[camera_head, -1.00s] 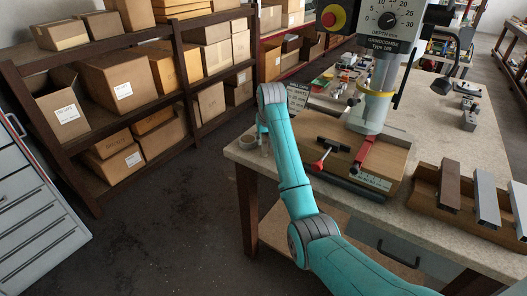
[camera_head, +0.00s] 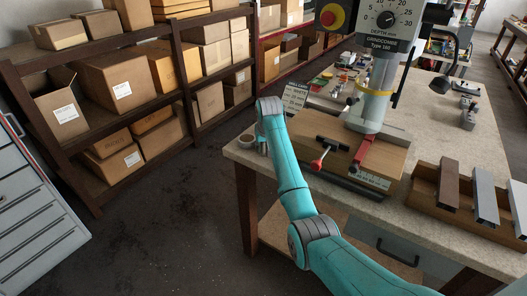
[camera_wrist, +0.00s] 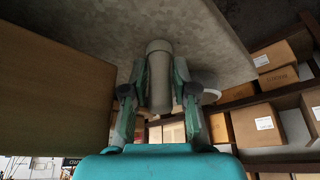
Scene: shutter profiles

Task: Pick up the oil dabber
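A smooth light-grey cylinder (camera_wrist: 160,80), perhaps the oil dabber, stands between the fingers of my gripper (camera_wrist: 160,72) in the wrist view. A finger is on each side of it, with what look like narrow gaps, so the gripper seems open around it. In the head view my forearm hides most of the gripper. A small grey piece (camera_head: 262,146) shows below the forearm's end at the table's left corner; I cannot tell whether it is the cylinder or a finger. A small round cup (camera_head: 246,142) stands just left of it. Its pale rim (camera_wrist: 211,97) shows behind the right finger.
The drill press stands on a wooden base (camera_head: 388,150) right of my arm, with a red-knobbed lever (camera_head: 317,164) at its front. A wooden tray (camera_head: 427,205) of profiles lies further right. Shelves with cardboard boxes (camera_head: 110,85) stand left, across clear floor.

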